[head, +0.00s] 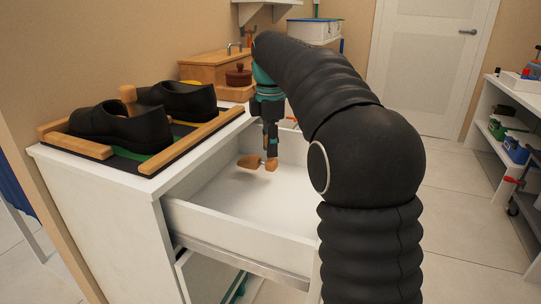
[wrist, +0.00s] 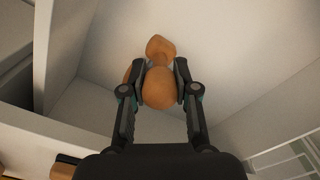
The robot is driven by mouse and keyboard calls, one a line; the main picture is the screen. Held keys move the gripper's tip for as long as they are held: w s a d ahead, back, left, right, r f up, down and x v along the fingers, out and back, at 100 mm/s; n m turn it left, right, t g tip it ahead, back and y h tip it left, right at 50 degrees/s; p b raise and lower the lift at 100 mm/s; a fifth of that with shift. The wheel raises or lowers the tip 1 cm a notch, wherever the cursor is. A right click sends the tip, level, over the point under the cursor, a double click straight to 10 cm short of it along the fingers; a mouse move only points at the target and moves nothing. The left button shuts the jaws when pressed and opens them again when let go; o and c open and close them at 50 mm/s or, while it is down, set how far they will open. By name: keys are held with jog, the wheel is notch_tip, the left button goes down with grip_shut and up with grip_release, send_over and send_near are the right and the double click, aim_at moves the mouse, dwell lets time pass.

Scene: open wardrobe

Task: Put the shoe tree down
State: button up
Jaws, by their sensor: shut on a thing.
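The shoe tree (head: 250,162) is a light brown wooden piece with rounded ends. It shows in the head view inside the open white drawer (head: 240,227), and in the wrist view the shoe tree (wrist: 160,88) sits between the two fingers. My gripper (head: 270,155) points down into the drawer and is shut on the shoe tree; the gripper (wrist: 160,85) has one finger on each side of it. I cannot tell whether the shoe tree touches the drawer's floor.
A pair of black shoes (head: 118,127) stands in a wood-edged tray (head: 76,146) on the white cabinet top, left of the drawer. A wooden box (head: 205,68) stands behind. The rest of the drawer floor looks bare. White shelves (head: 510,110) with several items stand at right.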

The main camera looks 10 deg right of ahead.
jog(key=shift+f, duration=1.45)
jog(key=shift+f, duration=0.2)
jog(key=o, duration=1)
jog(key=shift+c, duration=0.2)
jog(key=shift+f, duration=0.1)
jog(key=shift+f+b, duration=0.15)
jog(key=shift+b, duration=0.3)
notch_tip(320, 180, up, 14)
jog(key=p, duration=0.3)
jog(key=shift+a, duration=0.15)
